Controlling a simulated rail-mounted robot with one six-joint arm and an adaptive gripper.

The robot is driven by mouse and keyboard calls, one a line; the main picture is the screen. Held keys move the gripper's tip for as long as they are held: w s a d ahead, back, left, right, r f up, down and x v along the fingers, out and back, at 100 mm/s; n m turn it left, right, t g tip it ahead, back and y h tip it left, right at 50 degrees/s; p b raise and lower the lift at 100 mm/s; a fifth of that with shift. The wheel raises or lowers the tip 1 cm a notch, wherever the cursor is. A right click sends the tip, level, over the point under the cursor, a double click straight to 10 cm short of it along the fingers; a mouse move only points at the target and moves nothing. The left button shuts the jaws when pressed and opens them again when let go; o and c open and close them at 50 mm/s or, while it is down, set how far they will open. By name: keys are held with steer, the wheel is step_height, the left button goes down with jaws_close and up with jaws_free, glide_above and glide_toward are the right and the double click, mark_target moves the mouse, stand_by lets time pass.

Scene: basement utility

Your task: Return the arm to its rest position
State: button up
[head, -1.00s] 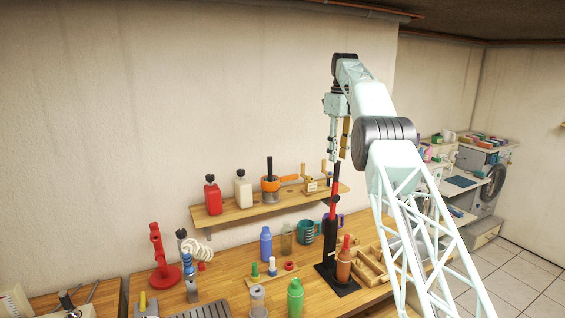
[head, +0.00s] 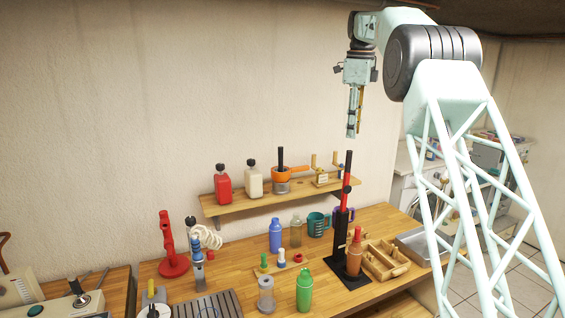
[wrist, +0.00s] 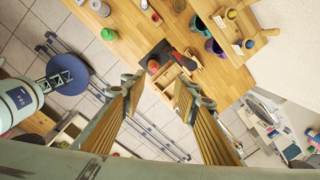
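My gripper (head: 353,125) hangs pointing down in the head view, high above the right part of the wooden workbench. In the wrist view its two ribbed fingers (wrist: 157,84) stand apart with nothing between them, so it is open and empty. The black stand with a red upright (head: 347,200) is below it in the head view, with a visible gap. My arm reaches in from the right, raised and bent.
Bottles, mugs and a wooden tray (head: 385,262) stand on the workbench (head: 235,272). The air around my gripper is clear.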

steer(key=s+a+n+t+b, duration=0.2)
steer(key=s+n+b, duration=0.85)
steer(key=s, duration=2.35)
steer(key=s+f+n+b, duration=0.2)
steer(key=s+f+n, duration=0.2)
steer(key=s+f, duration=0.4)
steer(key=s+a+f+n+b, duration=0.1)
steer(key=s+f+n, duration=0.3)
steer(key=s+f, duration=0.5)
steer(key=s+a+f+n+t+b, duration=0.1)
steer(key=s+f+n+b, duration=0.3)
steer(key=s, duration=1.7)
step_height(320, 180, down, 6)
steer(key=shift+r+n, duration=0.25)
steer(key=shift+n, duration=0.1)
